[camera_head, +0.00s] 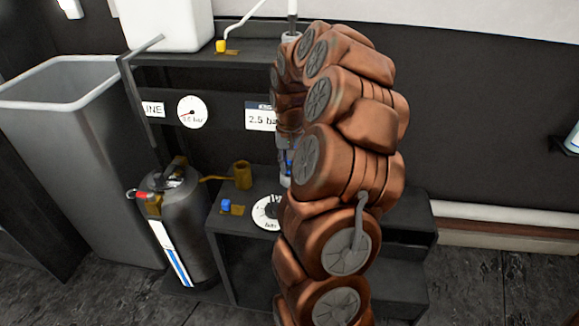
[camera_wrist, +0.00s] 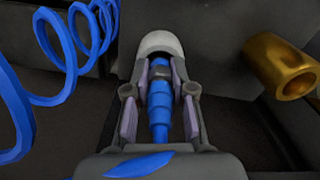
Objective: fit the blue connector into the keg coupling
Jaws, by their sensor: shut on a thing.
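In the wrist view my gripper (camera_wrist: 161,88) is shut on the blue connector (camera_wrist: 160,115), a stepped blue piece between the two fingers. A pale rounded piece (camera_wrist: 160,43) shows just beyond the fingertips. An open-ended brass socket (camera_wrist: 283,68), which looks like the keg coupling, is to the right of the gripper, apart from the connector. In the head view this brass socket (camera_head: 242,175) stands upright left of my gripper, joined to a thin brass pipe. My arm hides most of the gripper there; a bit of blue (camera_head: 288,160) shows beside it.
A dark keg (camera_head: 185,235) stands left of the low black stand (camera_head: 237,238). A grey bin (camera_head: 75,140) is further left. A coiled blue hose (camera_wrist: 50,55) hangs left of the gripper. Gauges (camera_head: 192,112) and a small blue piece (camera_head: 226,205) are on the stand.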

